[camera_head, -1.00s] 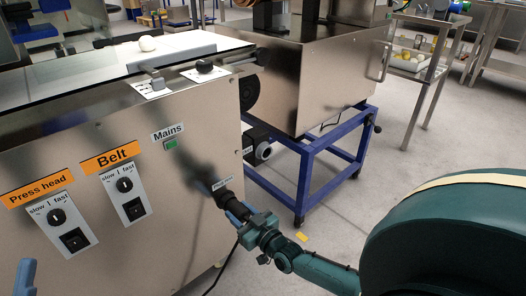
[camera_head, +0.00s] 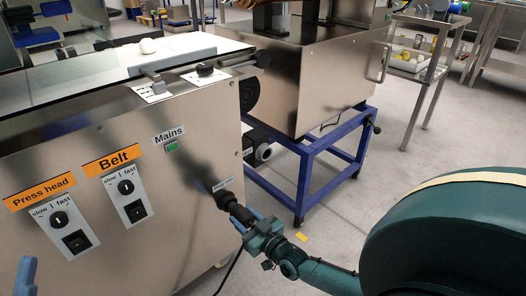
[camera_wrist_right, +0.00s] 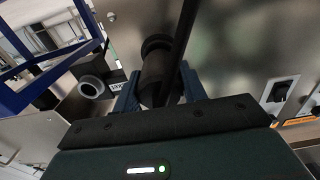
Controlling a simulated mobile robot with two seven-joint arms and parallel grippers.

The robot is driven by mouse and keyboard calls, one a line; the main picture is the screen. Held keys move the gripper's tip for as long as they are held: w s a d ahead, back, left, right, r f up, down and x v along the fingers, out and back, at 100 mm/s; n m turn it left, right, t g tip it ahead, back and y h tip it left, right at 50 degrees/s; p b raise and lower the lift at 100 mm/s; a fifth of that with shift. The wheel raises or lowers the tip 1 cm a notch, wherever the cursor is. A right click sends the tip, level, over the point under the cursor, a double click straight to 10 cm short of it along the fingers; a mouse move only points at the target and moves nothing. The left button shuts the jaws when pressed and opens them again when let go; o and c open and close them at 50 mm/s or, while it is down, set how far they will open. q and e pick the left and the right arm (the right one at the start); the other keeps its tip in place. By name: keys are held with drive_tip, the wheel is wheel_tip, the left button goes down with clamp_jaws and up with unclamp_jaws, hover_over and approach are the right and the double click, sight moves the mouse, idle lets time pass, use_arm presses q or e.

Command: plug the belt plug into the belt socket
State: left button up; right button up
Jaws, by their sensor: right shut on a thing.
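The black belt plug (camera_head: 239,212) is between the blue fingers of my right gripper (camera_head: 249,219), which is shut on it. Its far end points at the black belt socket (camera_head: 224,198) on the machine's steel side panel, below a small white label. Plug and socket look in line and meet in the picture; how deep the plug sits I cannot tell. In the right wrist view the plug (camera_wrist_right: 153,88) stands between the fingers, with a dark cable crossing in front of it. A blue fingertip of my left gripper (camera_head: 25,276) shows at the lower left edge; its jaws are not shown.
The panel carries the Belt switch plate (camera_head: 128,200), the Press head switch plate (camera_head: 65,227) and a green Mains switch (camera_head: 171,147). A blue frame (camera_head: 300,175) stands behind, to the right of the socket. A black cable (camera_head: 229,272) hangs below my right gripper.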

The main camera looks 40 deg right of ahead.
sight(253, 225)
use_arm(q)
drive_tip(key=shift+r, duration=0.35)
use_arm(e)
drive_tip(key=shift+s+d+r, duration=0.1)
drive_tip(key=shift+s, duration=0.55)
use_arm(q)
drive_tip(key=shift+p, duration=0.3)
use_arm(e)
drive_tip(key=shift+s+r+p, duration=0.1)
drive_tip(key=shift+s+p, duration=0.55)
drive_tip(key=shift+s, duration=0.5)
use_arm(q)
drive_tip(key=shift+r+p, duration=0.8)
drive_tip(key=shift+r, duration=0.7)
use_arm(e)
drive_tip(key=shift+s+d, duration=0.15)
drive_tip(key=shift+s, duration=0.85)
drive_tip(key=shift+s+d, duration=0.1)
drive_tip(key=shift+s, duration=0.9)
